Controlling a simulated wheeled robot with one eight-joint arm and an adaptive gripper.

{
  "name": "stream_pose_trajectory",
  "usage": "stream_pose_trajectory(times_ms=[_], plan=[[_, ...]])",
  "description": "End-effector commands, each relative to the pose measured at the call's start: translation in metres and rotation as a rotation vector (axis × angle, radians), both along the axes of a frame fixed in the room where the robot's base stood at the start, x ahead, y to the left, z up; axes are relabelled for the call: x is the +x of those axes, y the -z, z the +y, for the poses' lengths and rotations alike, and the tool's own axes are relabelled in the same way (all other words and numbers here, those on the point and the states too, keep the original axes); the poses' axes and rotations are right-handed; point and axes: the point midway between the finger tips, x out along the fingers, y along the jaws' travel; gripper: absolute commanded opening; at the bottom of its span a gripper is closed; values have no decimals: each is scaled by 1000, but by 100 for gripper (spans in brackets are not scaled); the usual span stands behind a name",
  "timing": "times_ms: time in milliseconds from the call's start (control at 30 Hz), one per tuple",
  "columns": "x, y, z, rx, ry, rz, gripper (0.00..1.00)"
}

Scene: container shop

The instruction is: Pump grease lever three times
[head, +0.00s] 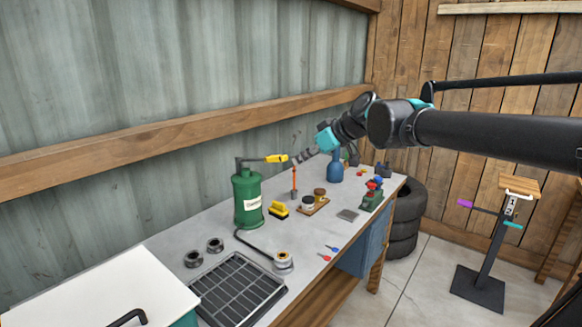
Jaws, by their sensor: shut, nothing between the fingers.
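The green grease canister (248,200) stands upright on the workbench, with a white label on its front. Its lever leaves the top to the right and ends in a yellow grip (276,158). A dark hose (255,246) runs from the canister's foot towards a small metal fitting (283,262). My gripper (293,160) is shut and empty, just right of the yellow grip at about its height in the picture. I cannot tell whether they touch. My arm comes in from the right.
An orange upright rod (294,181) stands below my gripper. A yellow brush (279,210), small jars (308,203), a blue bottle (335,171) and a green device (372,196) are on the bench (220,258). A black grated tray (238,288) lies in front. The corrugated wall is close behind.

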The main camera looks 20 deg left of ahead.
Motion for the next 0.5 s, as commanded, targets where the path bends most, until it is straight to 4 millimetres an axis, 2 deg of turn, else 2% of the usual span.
stream_pose_trajectory(times_ms=[200,500], plan=[[-8,-14,-19,0,1,1,0],[-9,-17,-22,1,1,0,0]])
